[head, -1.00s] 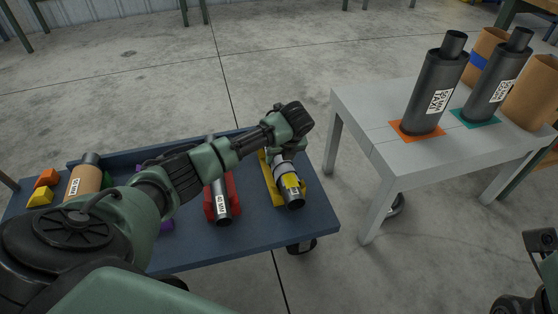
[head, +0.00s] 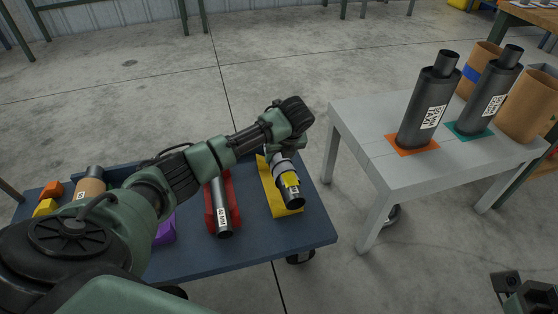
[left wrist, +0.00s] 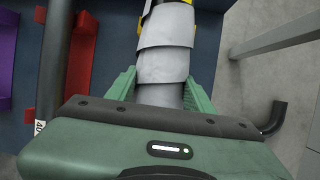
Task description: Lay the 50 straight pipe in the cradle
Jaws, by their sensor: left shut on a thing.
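My left gripper (head: 287,150) is shut on a straight grey pipe (head: 292,193) with a dark end and a yellow patch. It shows in the left wrist view (left wrist: 165,50) between the green fingers (left wrist: 160,92). No size label is readable on it. The pipe is above a yellow cradle (head: 270,192) on the blue table; the picture suggests a gap, but contact is partly hidden. My right gripper is not clearly shown; only a dark part of that arm is at the lower right.
Left of the yellow cradle, a red cradle (head: 234,190) holds a 40 mm pipe (head: 222,210). A grey table (head: 385,165) at right bears two dark mufflers (head: 428,105) and cardboard tubes (head: 527,107).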

